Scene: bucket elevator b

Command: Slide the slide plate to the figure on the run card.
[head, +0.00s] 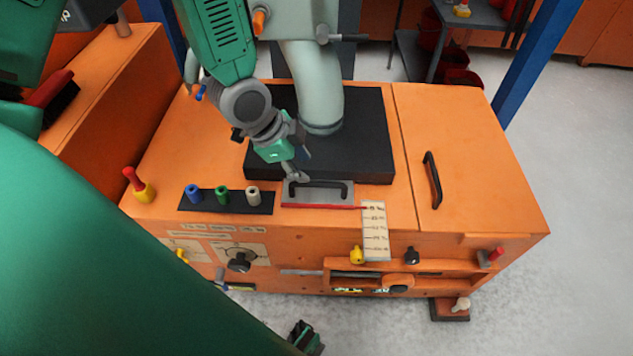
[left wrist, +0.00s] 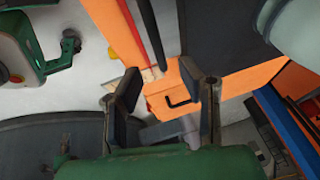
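The grey slide plate (head: 335,187) with its black bar handle (head: 318,199) lies on the machine top, against the front of a black block. Its red front edge ends near the top marks of the scale strip (head: 375,235); the figures are too small to read. My left gripper (head: 297,172) is at the handle's left end. In the left wrist view its fingers (left wrist: 162,85) are apart, with the handle bar (left wrist: 149,33) in front of the gap; contact cannot be told. My right gripper (head: 304,338) shows dark at the bottom edge. Pale written labels (head: 222,228) on the front are unreadable.
A rack with blue, green and pale cylinders (head: 223,196) is left of the plate. A pale pipe (head: 315,95) rises from the black block (head: 362,130). A lid handle (head: 432,180) is to the right. A yellow knob (head: 357,255) sits by the scale.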

